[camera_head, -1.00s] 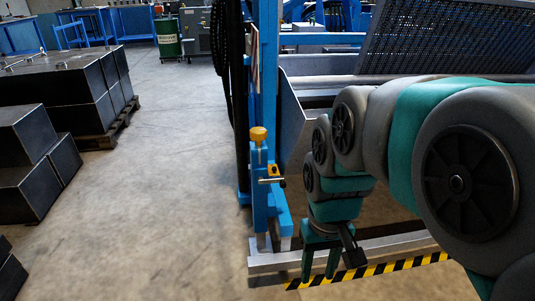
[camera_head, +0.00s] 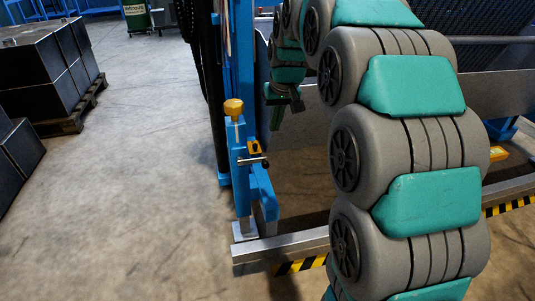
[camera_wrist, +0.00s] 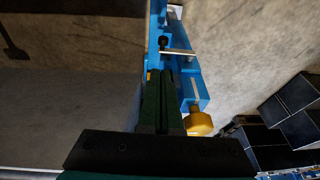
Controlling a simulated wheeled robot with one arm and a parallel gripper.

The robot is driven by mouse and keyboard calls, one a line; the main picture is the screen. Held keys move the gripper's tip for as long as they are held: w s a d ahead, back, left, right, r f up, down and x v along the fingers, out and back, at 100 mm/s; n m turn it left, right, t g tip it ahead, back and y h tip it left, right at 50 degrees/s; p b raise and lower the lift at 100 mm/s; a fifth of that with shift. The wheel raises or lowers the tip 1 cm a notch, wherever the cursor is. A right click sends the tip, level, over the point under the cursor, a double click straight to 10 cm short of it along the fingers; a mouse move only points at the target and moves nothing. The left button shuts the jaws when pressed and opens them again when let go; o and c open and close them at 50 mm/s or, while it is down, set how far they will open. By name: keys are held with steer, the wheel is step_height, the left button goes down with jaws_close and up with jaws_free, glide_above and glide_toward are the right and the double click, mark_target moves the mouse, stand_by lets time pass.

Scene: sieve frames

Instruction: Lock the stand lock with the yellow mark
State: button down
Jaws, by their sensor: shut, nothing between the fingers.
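The stand lock with the yellow mark (camera_head: 254,147) sits on the blue stand, below a round yellow knob (camera_head: 233,107). Its metal lever (camera_head: 252,161) with a dark end sticks out sideways. In the wrist view the lever (camera_wrist: 180,52) lies across the blue stand just beyond my fingertips, and the yellow knob (camera_wrist: 198,123) is right of my fingers. My gripper (camera_head: 277,126) points down, to the right of and above the lock in the head view. It is shut and empty. In the wrist view my gripper (camera_wrist: 168,74) hides part of the lock. I cannot tell whether it touches.
A grey base rail (camera_head: 290,244) with black-yellow striping runs along the floor. Another yellow-marked part (camera_head: 495,153) is at the far right. Dark blocks on a pallet (camera_head: 60,125) stand at the left. The floor between is clear.

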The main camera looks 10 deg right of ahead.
mark_target(266, 161)
steer(key=shift+w, duration=0.25)
steer(key=x, duration=0.9)
steer(key=s+x, duration=0.1)
steer(key=x, duration=0.3)
steer(key=shift+a+f, duration=0.2)
steer(key=shift+f, duration=0.35)
